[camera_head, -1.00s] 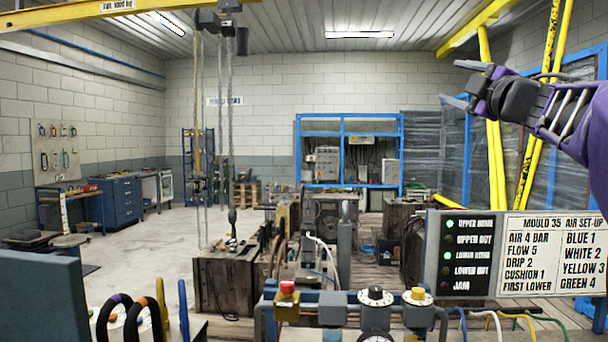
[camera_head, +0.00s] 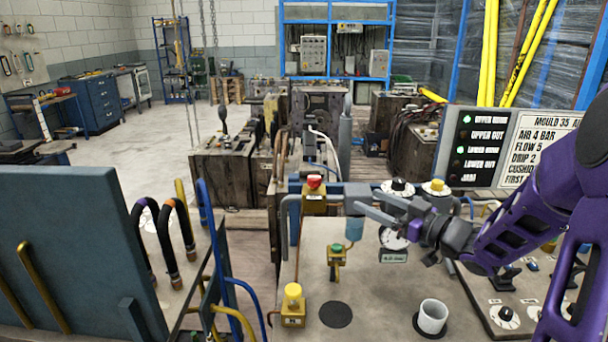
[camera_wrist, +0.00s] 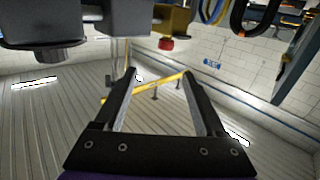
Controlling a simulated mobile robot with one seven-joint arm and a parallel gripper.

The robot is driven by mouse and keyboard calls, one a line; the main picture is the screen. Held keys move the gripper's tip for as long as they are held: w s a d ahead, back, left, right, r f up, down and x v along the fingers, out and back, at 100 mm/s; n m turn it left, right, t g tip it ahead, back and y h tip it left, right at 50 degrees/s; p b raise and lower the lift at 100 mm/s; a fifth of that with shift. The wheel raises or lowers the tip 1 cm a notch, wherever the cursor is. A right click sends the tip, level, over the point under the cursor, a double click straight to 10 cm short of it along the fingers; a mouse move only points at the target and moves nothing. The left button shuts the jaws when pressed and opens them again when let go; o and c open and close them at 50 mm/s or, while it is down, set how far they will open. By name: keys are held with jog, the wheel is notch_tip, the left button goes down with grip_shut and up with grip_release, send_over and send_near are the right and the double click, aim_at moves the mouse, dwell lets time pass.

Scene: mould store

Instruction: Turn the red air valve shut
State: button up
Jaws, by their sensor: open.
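The red air valve (camera_head: 314,182) is a red knob on a brass block, on the pipework at the back of the grey bench in the head view. In the wrist view the red knob (camera_wrist: 166,44) hangs below its brass block, as that view is upside down. My gripper (camera_head: 366,199) is to the right of the valve, its fingers pointing left towards it. In the wrist view my gripper (camera_wrist: 158,75) is open and empty, with the knob beyond the fingertips. It does not touch the knob.
Beside my gripper are a black dial knob (camera_head: 398,187), a yellow-capped valve (camera_head: 436,188) and a gauge (camera_head: 392,238). In front stand a green-knobbed valve (camera_head: 336,256), a yellow-knobbed valve (camera_head: 293,300) and a white cup (camera_head: 432,316). A blue-grey plate (camera_head: 75,260) and hoses are left.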

aim_at(319, 180)
jog(key=x, duration=1.1)
jog(key=s+a+x, duration=0.1)
jog(key=x, duration=0.5)
jog(key=shift+w+a+r, duration=0.1)
jog(key=shift+w+a, duration=0.05)
jog(key=shift+c, duration=0.3)
grip_shut()
